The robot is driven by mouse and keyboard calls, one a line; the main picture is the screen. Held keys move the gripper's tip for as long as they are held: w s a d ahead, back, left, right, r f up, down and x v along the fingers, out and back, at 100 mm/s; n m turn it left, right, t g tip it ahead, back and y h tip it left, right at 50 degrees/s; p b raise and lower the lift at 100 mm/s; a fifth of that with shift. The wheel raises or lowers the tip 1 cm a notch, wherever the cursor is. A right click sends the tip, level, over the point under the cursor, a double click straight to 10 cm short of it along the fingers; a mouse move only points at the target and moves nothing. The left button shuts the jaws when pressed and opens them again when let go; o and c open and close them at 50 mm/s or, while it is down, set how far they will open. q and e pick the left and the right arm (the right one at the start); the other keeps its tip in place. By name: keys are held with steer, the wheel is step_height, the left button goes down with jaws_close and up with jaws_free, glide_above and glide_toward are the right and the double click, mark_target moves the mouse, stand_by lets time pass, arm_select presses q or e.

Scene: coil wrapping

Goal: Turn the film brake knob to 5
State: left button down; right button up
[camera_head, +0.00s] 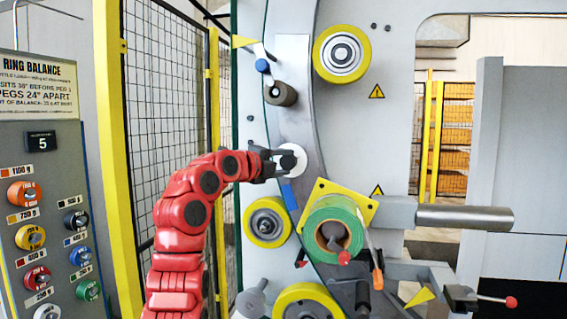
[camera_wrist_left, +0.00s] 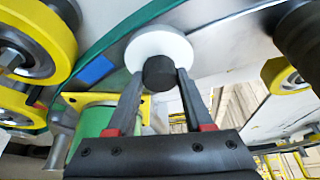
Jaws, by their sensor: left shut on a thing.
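The film brake knob is a dark grip on a white round dial (camera_head: 293,158), set on the grey curved ring plate of the machine. In the left wrist view the dark knob (camera_wrist_left: 159,73) sits between the two fingertips, with the white dial (camera_wrist_left: 150,45) behind it. My left gripper (camera_head: 281,159) reaches in from the left on a red arm and is shut on the knob. I cannot read any numbers or pointer on the dial. My right gripper is not in view.
A green film roll (camera_head: 330,230) on a yellow plate stands just below right. Yellow rollers (camera_head: 342,54) are above and below. A panel (camera_head: 45,190) with coloured knobs and a display reading 5 stands at left, beside a mesh fence (camera_head: 160,90).

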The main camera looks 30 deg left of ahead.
arm_select(q)
steer(key=shift+c, duration=1.5)
jaws_free()
steer(key=shift+w, duration=0.1)
steer(key=s+a+r+b, duration=0.1)
steer(key=s+b, duration=0.4)
steer(key=s, duration=1.2)
steer(key=shift+s+a, duration=0.15)
steer(key=shift+a, duration=0.55)
steer(key=shift+r, duration=0.1)
